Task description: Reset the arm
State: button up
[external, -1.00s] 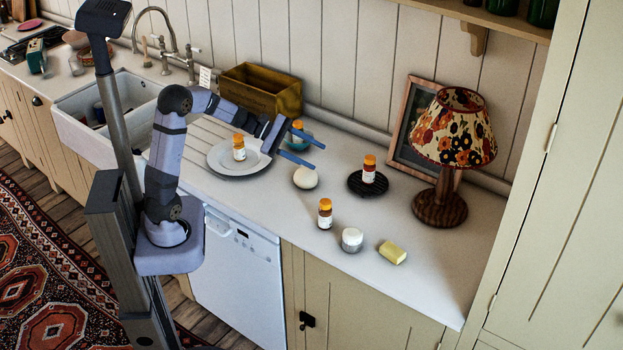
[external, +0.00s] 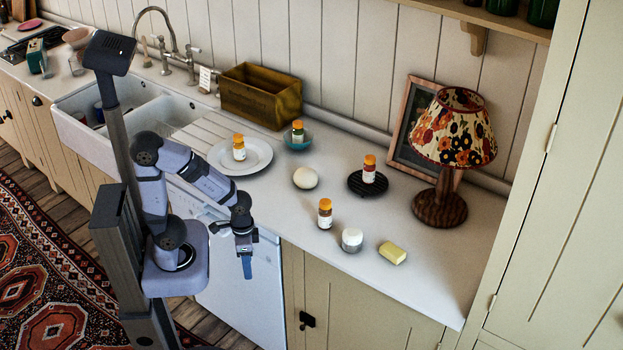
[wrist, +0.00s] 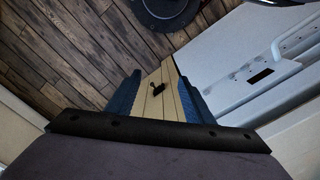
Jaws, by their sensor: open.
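My gripper (external: 246,264) hangs in front of the dishwasher, below the counter's front edge, fingers pointing down. It is open and empty. In the wrist view my gripper (wrist: 157,98) shows two blue fingers apart, with a cupboard door (wrist: 154,104) and its dark latch between them in the picture.
The counter (external: 300,220) holds pill bottles on a white plate (external: 263,163), in a teal bowl (external: 299,144), on a black trivet (external: 382,185) and on the bare top (external: 325,214). A lamp (external: 452,150) stands right. The dishwasher (external: 240,290) is close behind my gripper.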

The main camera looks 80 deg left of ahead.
notch_tip(320, 180, up, 25)
jog(key=p, duration=2.3)
jog(key=shift+w, duration=0.15)
